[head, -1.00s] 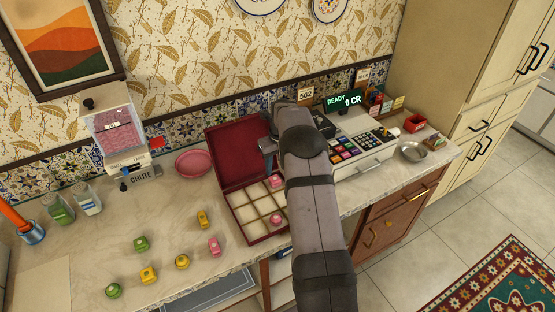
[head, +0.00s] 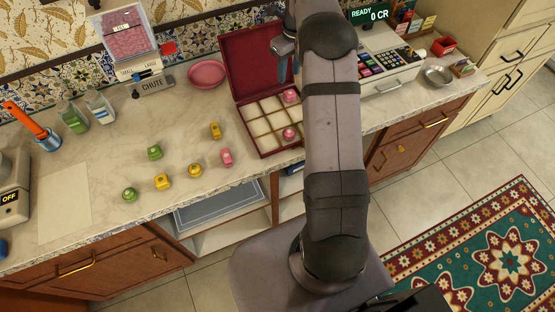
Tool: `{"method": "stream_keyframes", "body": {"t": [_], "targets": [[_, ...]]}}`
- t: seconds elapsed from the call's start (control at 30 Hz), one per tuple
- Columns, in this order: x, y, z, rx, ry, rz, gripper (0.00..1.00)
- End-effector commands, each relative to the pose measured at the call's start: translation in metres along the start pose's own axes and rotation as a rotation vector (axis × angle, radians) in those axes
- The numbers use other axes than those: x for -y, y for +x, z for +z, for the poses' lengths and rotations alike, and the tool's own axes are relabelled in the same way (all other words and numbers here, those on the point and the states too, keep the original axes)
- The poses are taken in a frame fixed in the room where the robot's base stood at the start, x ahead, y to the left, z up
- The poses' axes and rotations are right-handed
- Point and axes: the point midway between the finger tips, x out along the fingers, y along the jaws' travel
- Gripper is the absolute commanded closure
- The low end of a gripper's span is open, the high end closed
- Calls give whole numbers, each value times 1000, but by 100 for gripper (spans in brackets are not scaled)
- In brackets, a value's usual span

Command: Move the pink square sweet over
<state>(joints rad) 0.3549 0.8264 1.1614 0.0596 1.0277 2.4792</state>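Three pink sweets show in the head view. One pink sweet (head: 227,157) with a blocky outline lies on the counter. Another pink sweet (head: 291,95) sits in a right-hand compartment of the open red box (head: 262,146), and a rounder pink sweet (head: 289,133) sits nearer the front edge. They are too small to tell for sure which is square. My gripper (head: 283,66) hangs over the back of the box, in front of its raised lid, apart from the counter sweet. My arm hides part of it, and its finger opening is not clear.
Several yellow and green sweets (head: 163,181) lie on the counter left of the box. A pink dish (head: 206,74) and a sweet dispenser (head: 130,40) stand behind. A cash register (head: 390,70) is to the right. The counter's front edge (head: 180,225) is close to the sweets.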

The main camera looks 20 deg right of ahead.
Motion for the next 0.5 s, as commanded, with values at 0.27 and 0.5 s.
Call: {"method": "stream_keyframes", "body": {"t": [0.27, 0.5], "targets": [[-82, -32, -33, -25, -751, 28, 63], [-153, -50, -89, -35, -1472, 68, 63]]}}
